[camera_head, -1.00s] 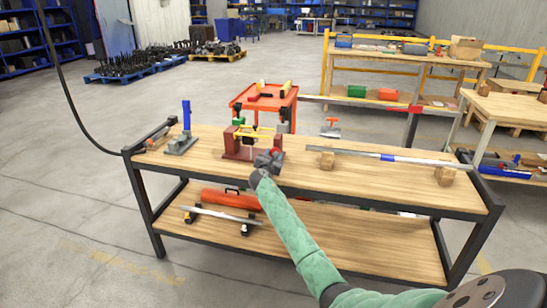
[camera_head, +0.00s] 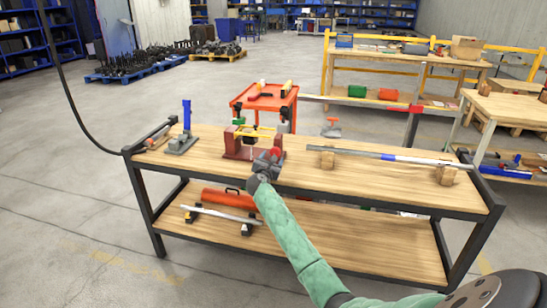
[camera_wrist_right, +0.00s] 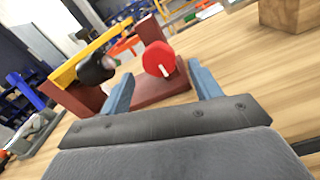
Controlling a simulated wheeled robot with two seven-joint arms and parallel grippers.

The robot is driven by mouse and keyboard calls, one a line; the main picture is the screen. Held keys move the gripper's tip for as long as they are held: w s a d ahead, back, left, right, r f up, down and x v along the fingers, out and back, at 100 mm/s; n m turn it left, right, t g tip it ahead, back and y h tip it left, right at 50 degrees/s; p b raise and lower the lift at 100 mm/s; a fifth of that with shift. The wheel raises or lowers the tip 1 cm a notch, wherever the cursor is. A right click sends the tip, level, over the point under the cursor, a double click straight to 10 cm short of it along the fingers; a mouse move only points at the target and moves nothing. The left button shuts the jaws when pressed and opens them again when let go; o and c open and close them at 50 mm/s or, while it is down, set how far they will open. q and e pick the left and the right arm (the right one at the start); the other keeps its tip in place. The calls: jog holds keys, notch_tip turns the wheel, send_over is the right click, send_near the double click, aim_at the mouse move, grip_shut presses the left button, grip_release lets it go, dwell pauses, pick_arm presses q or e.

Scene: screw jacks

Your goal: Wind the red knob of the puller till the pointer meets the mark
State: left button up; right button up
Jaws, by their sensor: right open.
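The puller (camera_head: 238,149) stands on the workbench, with a dark red base and posts and a yellow bar (camera_wrist_right: 88,56) across its top. Its red knob (camera_head: 275,152) faces my side; in the right wrist view the knob (camera_wrist_right: 155,58) shows a white line on its face. My right gripper (camera_head: 268,161) is just in front of the knob. In the wrist view its blue fingers (camera_wrist_right: 161,75) are open, one on each side of the knob, with visible gaps. A black part (camera_wrist_right: 96,69) sits under the yellow bar. I cannot make out the pointer or mark. My left gripper is not in view.
A blue upright tool on a grey base (camera_head: 181,143) stands left of the puller. A long metal bar (camera_head: 390,157) rests on wooden blocks to the right. An orange cart (camera_head: 264,98) is behind the bench (camera_head: 330,180). Bare wood lies around the puller.

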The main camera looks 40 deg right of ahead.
jog(key=v, duration=0.3)
jog(key=shift+s+a, duration=0.2)
jog(key=shift+a, duration=0.1)
jog(key=shift+s+a, duration=0.3)
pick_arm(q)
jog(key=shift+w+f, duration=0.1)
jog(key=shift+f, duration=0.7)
